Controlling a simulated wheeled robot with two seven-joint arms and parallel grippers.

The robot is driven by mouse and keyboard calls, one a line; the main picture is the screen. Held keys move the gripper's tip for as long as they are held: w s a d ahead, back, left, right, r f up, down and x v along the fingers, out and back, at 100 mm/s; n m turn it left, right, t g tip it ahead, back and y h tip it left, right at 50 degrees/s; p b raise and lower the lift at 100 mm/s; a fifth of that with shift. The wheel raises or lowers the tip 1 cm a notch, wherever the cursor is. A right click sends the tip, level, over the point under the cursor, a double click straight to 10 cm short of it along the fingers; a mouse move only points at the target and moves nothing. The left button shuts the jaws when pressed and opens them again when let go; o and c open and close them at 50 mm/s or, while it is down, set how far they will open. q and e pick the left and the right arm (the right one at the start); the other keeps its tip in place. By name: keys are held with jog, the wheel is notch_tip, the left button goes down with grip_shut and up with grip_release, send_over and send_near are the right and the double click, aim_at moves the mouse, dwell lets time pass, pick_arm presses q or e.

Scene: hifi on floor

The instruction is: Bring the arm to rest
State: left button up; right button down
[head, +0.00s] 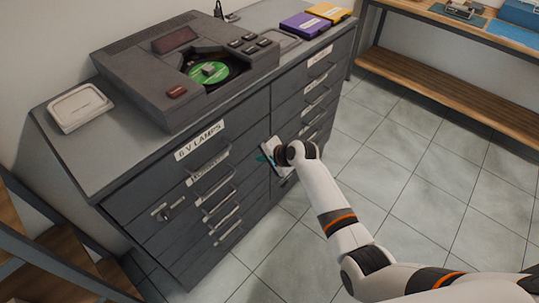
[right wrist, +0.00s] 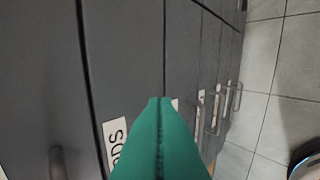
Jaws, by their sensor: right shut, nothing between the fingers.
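My right arm (head: 335,205) reaches in from the lower right of the head view toward the front of a grey drawer cabinet (head: 255,118). My right gripper (head: 263,157) is at its end, beside the drawer fronts; its fingertips are small in this view. In the right wrist view its green fingers (right wrist: 159,102) are pressed together with nothing between them, in front of the drawer fronts. Whether they touch the cabinet I cannot tell. My left gripper is not in view.
A grey disc player (head: 140,75) with a green disc (head: 208,74) stands on the cabinet. A white case (head: 80,107), a purple box (head: 305,25) and a yellow box (head: 328,12) lie there too. Drawer handles (head: 217,202) stick out. Tiled floor (head: 400,150) is clear before a wooden bench (head: 450,80).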

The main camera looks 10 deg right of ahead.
jog(key=v, duration=0.4)
jog(key=shift+f, duration=0.1)
jog(key=shift+d, duration=0.1)
jog(key=s+d+f+n+g+h, duration=0.2)
jog(key=s+d+f, duration=0.1)
jog(key=s+f, duration=0.8)
jog(key=s+d+f+n+g+h, duration=0.1)
jog(key=s+d+f+n+h, duration=0.15)
jog(key=s+f, duration=0.9)
jog(key=s+d+f+n+g, duration=0.1)
jog(key=s+f, duration=0.4)
jog(key=s, duration=0.5)
jog(key=s+d+f+n+g+h, duration=0.1)
jog(key=s+d+f+n, duration=0.3)
jog(key=s, duration=0.6)
jog(key=s+d+f+n+g, duration=0.1)
jog(key=s+d+f+n, duration=0.1)
jog(key=s+f, duration=0.6)
jog(key=s+n, duration=0.1)
jog(key=s, duration=0.1)
jog(key=shift+s, duration=0.4)
jog(key=shift+d, duration=0.1)
